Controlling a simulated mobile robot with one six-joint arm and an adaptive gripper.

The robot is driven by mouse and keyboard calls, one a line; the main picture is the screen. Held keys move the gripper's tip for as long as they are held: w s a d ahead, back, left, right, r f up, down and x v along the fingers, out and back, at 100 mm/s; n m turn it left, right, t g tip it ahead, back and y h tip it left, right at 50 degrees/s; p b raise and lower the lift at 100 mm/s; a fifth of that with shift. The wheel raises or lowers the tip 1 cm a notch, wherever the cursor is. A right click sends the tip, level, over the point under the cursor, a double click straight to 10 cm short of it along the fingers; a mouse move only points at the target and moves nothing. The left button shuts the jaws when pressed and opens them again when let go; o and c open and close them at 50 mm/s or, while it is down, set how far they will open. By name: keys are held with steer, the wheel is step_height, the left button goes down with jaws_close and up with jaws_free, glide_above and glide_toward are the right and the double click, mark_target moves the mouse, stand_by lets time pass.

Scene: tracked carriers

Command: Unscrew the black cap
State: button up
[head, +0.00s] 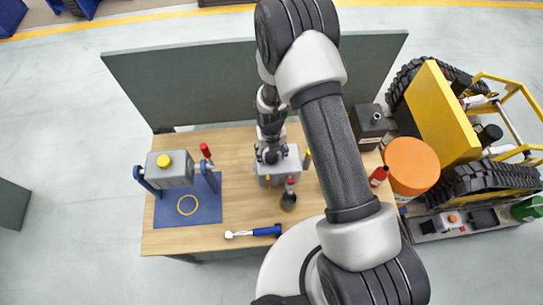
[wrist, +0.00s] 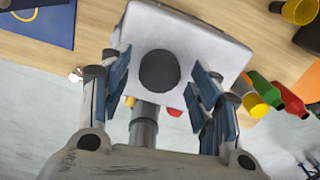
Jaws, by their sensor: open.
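The black cap (wrist: 160,70) is a round dark disc on top of a light grey box (wrist: 206,42) in the wrist view. In the head view the grey box (head: 290,168) stands mid-table, and my arm and gripper hide the cap. My gripper (head: 269,156) is right over this box. In the wrist view my gripper (wrist: 161,78) is open, with a blue-padded finger on either side of the cap and a visible gap at each side. The cap appears seated on the box. I cannot tell how high the fingertips are above the box top.
An orange-topped drum (head: 411,165) and tracked carrier (head: 440,115) are right.

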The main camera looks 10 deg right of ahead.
steer(key=shift+f+m+b, duration=0.2)
steer(key=shift+m+b, duration=0.4)
steer(key=shift+m, duration=0.4)
steer(key=m+b, duration=0.2)
steer(key=m, duration=0.2)
steer(key=shift+m, duration=0.3)
steer(key=m+b, duration=0.1)
steer(key=m, duration=0.2)
steer(key=shift+r, duration=0.1)
steer(key=m+b, duration=0.2)
steer(key=m, duration=0.2)
steer(key=shift+m, duration=0.4)
steer(key=m+b, duration=0.1)
steer(key=m, duration=0.4)
steer(key=shift+b, duration=0.35)
steer(key=m+b, duration=0.1)
steer(key=m, duration=0.1)
steer(key=shift+m, duration=0.3)
steer(key=m, duration=0.3)
steer(key=shift+b, duration=0.4)
steer(key=m, duration=0.4)
steer(key=shift+b, duration=0.3)
steer(key=shift+r, duration=0.1)
steer(key=shift+c, duration=0.4)
